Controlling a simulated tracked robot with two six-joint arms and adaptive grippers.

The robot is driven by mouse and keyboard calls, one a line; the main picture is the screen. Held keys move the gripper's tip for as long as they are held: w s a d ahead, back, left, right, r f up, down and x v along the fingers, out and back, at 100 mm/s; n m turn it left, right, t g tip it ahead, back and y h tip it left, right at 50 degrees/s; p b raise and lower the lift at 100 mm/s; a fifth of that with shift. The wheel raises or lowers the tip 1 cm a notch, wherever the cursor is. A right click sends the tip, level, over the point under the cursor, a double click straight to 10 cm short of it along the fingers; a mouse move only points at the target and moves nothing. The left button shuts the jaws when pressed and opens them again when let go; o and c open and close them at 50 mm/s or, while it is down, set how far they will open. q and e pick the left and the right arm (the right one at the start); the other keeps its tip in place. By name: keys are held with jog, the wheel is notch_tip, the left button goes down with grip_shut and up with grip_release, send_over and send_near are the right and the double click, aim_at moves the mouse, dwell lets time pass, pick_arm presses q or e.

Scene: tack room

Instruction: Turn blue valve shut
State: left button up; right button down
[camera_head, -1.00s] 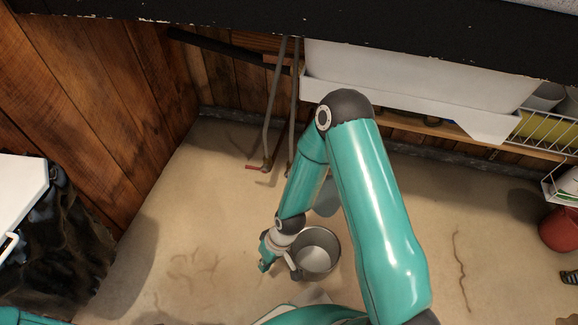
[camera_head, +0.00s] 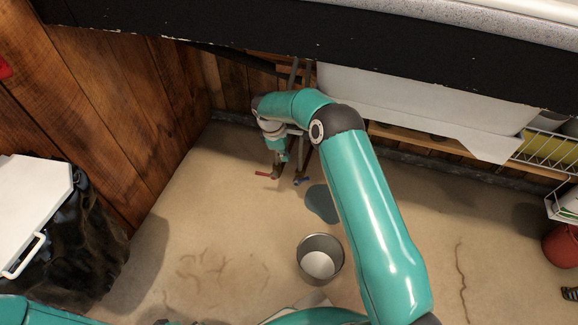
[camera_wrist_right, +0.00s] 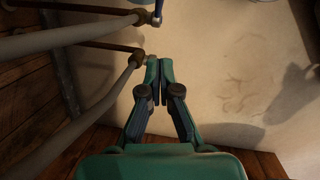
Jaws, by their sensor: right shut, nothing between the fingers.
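The blue valve handle (camera_head: 301,181) sits low on the right of two grey pipes, near the floor. In the right wrist view the blue handle (camera_wrist_right: 158,7) is cut off by the top edge. A red valve handle (camera_head: 264,174) is on the left pipe. My right gripper (camera_head: 280,156) is at the pipes, just above the valves and left of the blue handle. Its fingers (camera_wrist_right: 160,63) are together and empty, apart from the blue handle; the left pipe's lower end is close to their tips. My left gripper is not in view.
A metal bucket (camera_head: 320,261) stands on the floor, with a dark puddle (camera_head: 321,204) between it and the pipes. A white trough (camera_head: 420,95) is right of the pipes and a wooden wall (camera_head: 120,100) is at left.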

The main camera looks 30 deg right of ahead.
jog(key=b, duration=0.3)
send_over(301, 180)
jog(key=w+a, duration=0.2)
jog(key=a, duration=0.1)
jog(key=a+x, duration=0.2)
jog(key=x, duration=0.7)
jog(key=shift+s+d+f+b, duration=0.25)
jog(key=shift+d+f, duration=0.1)
jog(key=shift+f, duration=0.15)
jog(key=shift+s+d+f+b, duration=0.15)
jog(key=shift+d+f+b, duration=0.15)
jog(key=shift+f, duration=0.2)
jog(key=shift+s+d+f, duration=0.35)
jog(key=shift+s+d, duration=0.05)
jog(key=shift+d, duration=0.1)
